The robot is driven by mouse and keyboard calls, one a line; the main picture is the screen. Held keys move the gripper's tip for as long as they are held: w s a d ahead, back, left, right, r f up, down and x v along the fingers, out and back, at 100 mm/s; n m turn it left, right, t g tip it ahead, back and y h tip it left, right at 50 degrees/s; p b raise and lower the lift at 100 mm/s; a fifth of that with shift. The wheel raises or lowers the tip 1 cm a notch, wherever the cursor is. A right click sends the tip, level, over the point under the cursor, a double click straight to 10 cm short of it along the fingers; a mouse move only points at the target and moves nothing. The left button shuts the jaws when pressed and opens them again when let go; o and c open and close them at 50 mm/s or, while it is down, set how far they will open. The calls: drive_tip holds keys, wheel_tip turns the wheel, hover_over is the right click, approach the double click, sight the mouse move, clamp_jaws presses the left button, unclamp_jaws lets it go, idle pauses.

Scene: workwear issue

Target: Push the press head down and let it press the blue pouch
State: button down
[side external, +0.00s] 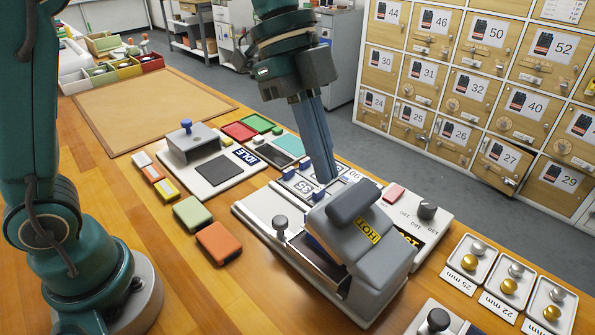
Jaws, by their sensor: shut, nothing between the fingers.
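The hot press has a grey head (375,232) with a yellow HOT label and a thick padded handle bar (355,201). The head sits over a metal base (258,213); I cannot tell exactly how far it is tilted or whether it touches the bed. A dark bed (318,264) shows at its left front edge. A thin blue strip shows under the head's left edge and may be the blue pouch; the rest there is hidden. My gripper (326,178) is shut and empty, pointing down just behind the handle, at the upper left of the head. Contact is unclear.
A green pouch (192,213) and an orange pouch (219,242) lie left of the press. An IDLE-labelled device (215,178) stands behind them. A dial box (432,222) is right of the press, with small trays (472,262) beyond. A tan mat (150,105) lies clear at the back.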

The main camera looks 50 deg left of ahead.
drive_tip(key=shift+a+f, duration=0.2)
drive_tip(key=shift+f, duration=0.55)
drive_tip(key=shift+a+f, duration=0.15)
drive_tip(key=shift+f, duration=0.65)
drive_tip(key=shift+a+f, duration=0.2)
drive_tip(key=shift+f, duration=0.55)
